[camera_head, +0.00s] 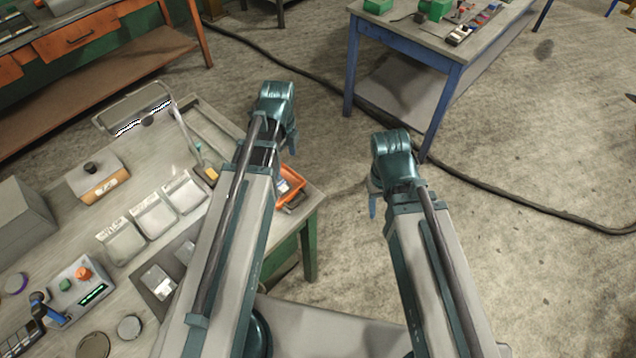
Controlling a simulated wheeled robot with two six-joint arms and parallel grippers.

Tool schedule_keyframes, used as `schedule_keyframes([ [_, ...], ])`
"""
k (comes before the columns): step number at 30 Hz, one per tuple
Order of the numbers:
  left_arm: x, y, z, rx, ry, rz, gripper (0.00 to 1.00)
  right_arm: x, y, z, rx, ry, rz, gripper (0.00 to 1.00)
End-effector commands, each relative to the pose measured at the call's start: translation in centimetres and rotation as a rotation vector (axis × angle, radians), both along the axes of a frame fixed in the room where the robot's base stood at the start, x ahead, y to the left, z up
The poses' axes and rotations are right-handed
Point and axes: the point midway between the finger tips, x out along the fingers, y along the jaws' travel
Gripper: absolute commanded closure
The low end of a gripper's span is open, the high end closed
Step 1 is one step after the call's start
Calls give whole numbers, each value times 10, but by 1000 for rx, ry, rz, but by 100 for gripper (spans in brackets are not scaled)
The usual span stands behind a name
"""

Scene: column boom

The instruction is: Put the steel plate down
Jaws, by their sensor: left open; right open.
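I cannot tell which one, if either, is the steel plate. My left arm rises across the bench's right part and hides some of it. My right arm stands over open floor, right of the bench.
Several pale trays (153,215), an orange tray (289,186), a button box (80,285) and round discs (130,327) crowd the bench. A blue-legged table (400,40) stands at the back. A dark cable (520,203) crosses the floor.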

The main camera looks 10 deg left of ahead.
Motion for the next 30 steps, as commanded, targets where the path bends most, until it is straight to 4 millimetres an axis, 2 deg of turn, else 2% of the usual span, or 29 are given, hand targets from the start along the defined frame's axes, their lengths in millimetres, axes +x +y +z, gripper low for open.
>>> schedule_keyframes([
  [1, -9, -18, 0, 8, 1, 94, 0, 0, 0, 0, 0, 0, 0, 50],
  [6, -30, -64, 0, 37, -1, 463, 0, 0, 0, 0, 0, 0, 0, 50],
  [15, -74, -128, 1, 85, -40, 1083, 0, 0, 0, 0, 0, 0, 0, 50],
  [21, -93, -149, 1, 100, -69, 1347, 0, 0, 0, 0, 0, 0, 0, 50],
  [30, -98, -156, 1, 104, -81, 1447, 0, 0, 0, 0, 0, 0, 0, 50],
])
